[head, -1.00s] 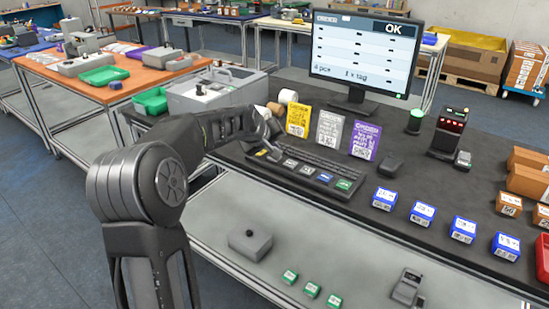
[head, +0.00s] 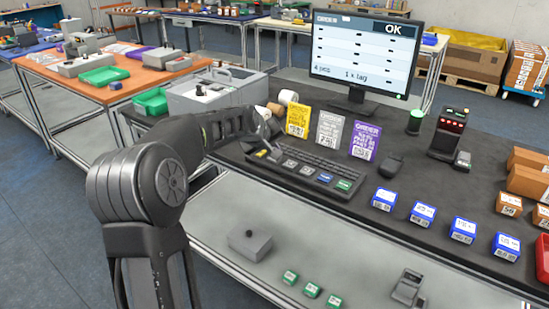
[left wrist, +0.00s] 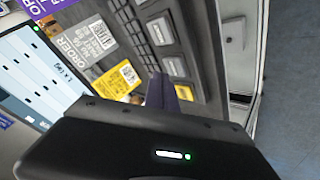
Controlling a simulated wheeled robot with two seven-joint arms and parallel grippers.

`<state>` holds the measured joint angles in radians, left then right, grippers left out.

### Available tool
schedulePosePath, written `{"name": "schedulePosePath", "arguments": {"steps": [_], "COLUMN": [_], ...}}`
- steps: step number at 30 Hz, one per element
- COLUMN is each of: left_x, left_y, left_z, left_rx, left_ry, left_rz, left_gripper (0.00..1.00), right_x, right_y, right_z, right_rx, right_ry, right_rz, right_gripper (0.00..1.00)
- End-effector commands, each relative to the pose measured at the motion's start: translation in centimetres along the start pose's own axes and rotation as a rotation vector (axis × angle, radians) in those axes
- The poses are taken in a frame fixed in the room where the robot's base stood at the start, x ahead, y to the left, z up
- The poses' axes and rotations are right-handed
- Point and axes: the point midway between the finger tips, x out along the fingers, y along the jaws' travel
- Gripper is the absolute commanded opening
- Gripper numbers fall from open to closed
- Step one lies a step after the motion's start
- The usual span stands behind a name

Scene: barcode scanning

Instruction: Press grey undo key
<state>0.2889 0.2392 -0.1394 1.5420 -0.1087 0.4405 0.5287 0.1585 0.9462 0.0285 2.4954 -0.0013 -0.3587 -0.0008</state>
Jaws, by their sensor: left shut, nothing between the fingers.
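The keyboard (head: 312,165) lies on the dark bench mat, with a front row of large keys: yellow, several grey, blue and green. I cannot read which grey key (head: 290,163) is undo. My left gripper (head: 271,149) is shut and empty, pointing down at the left end of this row, by the yellow key (head: 261,153). In the left wrist view its fingertips (left wrist: 164,82) are beside the yellow key (left wrist: 184,93) and close to the nearest grey key (left wrist: 172,63). I cannot tell whether they touch a key. My right gripper is out of view.
The monitor (head: 366,58) shows OK and stands behind yellow, grey and purple order cards (head: 330,130). A mouse (head: 391,165) and blue boxes (head: 423,213) are right of the keyboard. A grey machine (head: 215,90) stands behind my left arm.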

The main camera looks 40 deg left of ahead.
Motion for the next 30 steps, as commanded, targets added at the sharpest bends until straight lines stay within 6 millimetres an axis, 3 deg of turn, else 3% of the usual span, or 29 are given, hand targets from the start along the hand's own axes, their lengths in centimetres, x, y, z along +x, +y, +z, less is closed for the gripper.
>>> {"name": "schedulePosePath", "arguments": {"steps": [30], "left_x": [0.57], "left_y": [-0.41], "left_z": [0.44], "left_rx": [0.0], "left_ry": [0.0], "left_rz": [0.0], "left_gripper": [0.0], "right_x": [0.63], "right_y": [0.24], "right_z": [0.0], "right_rx": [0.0], "right_ry": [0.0], "right_rz": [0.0], "right_gripper": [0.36]}}
